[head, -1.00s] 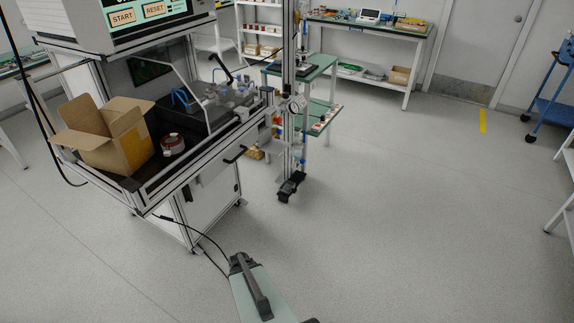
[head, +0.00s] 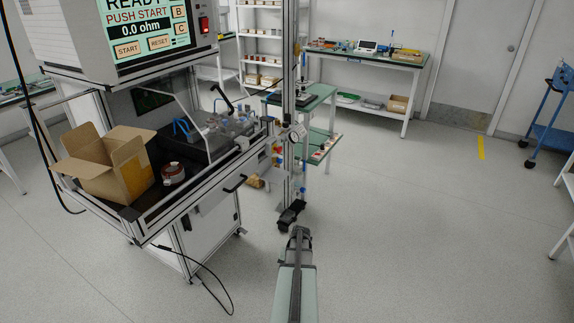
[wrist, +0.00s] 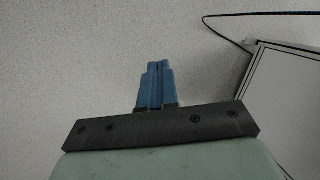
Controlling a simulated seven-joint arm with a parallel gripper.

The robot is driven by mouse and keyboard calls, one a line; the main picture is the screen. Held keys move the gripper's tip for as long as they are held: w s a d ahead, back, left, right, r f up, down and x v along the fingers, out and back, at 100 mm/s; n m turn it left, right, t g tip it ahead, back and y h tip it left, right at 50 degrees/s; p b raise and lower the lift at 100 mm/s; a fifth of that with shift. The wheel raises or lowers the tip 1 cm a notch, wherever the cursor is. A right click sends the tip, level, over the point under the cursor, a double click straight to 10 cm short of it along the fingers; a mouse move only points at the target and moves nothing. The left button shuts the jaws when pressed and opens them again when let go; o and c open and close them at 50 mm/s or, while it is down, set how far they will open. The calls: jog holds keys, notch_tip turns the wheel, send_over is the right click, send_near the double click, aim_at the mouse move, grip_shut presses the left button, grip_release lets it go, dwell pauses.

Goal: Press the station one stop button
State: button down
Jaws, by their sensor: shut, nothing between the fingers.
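The test station (head: 165,215) stands at left in the head view, with a lit screen (head: 145,30) reading "PUSH START" and "0.0 ohm". Small red and yellow controls (head: 277,150) show on its right front side; they are too small to tell which is the stop button. A red switch (head: 204,24) sits beside the screen. My gripper (wrist: 157,65) shows in the wrist view with its blue fingers shut and empty, above bare floor. A white panel edge is at right there. In the head view my arm reaches up from the bottom, right of the station; the fingers cannot be made out.
An open cardboard box (head: 112,172) and a copper-coloured ring part (head: 172,172) lie on the station's bench. A black cable (head: 215,295) trails on the floor.

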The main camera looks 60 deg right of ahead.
aim_at(281, 150)
jog(key=d+r+m+t+h, duration=0.15)
jog(key=d+r, duration=0.25)
jog(key=d, duration=0.4)
jog(key=s+d+r+m+t, duration=0.1)
jog(key=d+r+t, duration=0.15)
jog(key=d, duration=0.55)
jog(key=d+r+m+t, duration=0.15)
jog(key=d+r, duration=0.25)
jog(key=d, duration=0.4)
jog(key=w+d+r+t, duration=0.4)
jog(key=d+r, duration=0.3)
jog(key=r, duration=0.2)
jog(key=w+d+r+t+h, duration=0.1)
jog(key=w+d+r+t, duration=0.3)
jog(key=r, duration=0.5)
jog(key=d+t, duration=0.2)
jog(key=d, duration=0.1)
jog(key=shift+w+r, duration=0.15)
jog(key=shift+r, duration=0.15)
jog(key=shift+t, duration=0.25)
jog(key=shift+w, duration=0.1)
jog(key=w, duration=1.3)
jog(key=shift+w, duration=0.4)
